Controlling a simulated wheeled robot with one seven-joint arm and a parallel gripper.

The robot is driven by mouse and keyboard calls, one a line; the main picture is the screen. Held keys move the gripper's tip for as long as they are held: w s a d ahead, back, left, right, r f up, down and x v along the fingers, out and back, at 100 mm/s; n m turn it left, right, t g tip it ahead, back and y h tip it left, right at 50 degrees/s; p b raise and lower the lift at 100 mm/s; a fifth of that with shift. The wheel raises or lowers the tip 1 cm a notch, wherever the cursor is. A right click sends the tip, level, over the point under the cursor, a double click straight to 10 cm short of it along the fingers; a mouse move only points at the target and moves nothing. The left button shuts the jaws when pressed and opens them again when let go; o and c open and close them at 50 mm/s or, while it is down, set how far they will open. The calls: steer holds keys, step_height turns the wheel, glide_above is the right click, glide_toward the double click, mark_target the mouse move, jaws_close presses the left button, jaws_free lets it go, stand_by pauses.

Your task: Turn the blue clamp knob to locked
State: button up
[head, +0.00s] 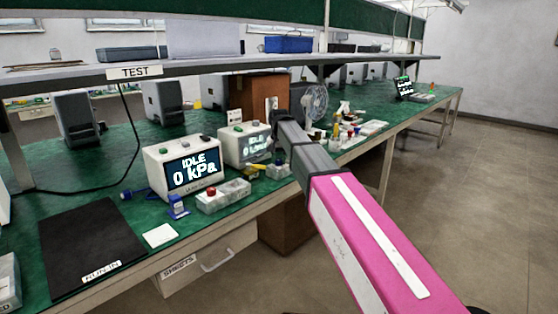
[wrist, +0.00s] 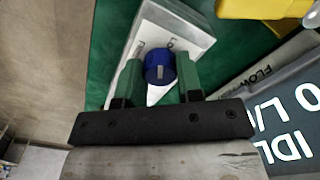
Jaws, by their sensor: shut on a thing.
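The blue clamp knob (wrist: 160,67) sits on a pale grey block (wrist: 183,27) in the wrist view. A small light grey mark shows on the knob's top. My gripper (wrist: 160,76) has its two green fingers on either side of the knob and is shut on it. The block carries faint lettering, partly covered by the knob and fingers, so I cannot read the knob's setting. In the head view my pink and grey arm reaches to the bench beside the flow meter (head: 246,145); the knob and fingertips are hidden there.
The flow meter (wrist: 293,108) reads IDLE and stands close at the right in the wrist view, with a yellow thing (wrist: 262,8) above. Left of my arm are a pressure display (head: 190,170) reading 0 kPa, a blue-topped item (head: 178,206) and a red-knobbed block (head: 212,199).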

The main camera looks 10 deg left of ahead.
mark_target(279, 160)
steer(key=m, duration=0.5)
steer(key=shift+m, duration=0.3)
stand_by(0.4)
steer(key=o, duration=0.9)
step_height(279, 160, up, 11)
steer(key=shift+f, duration=0.1)
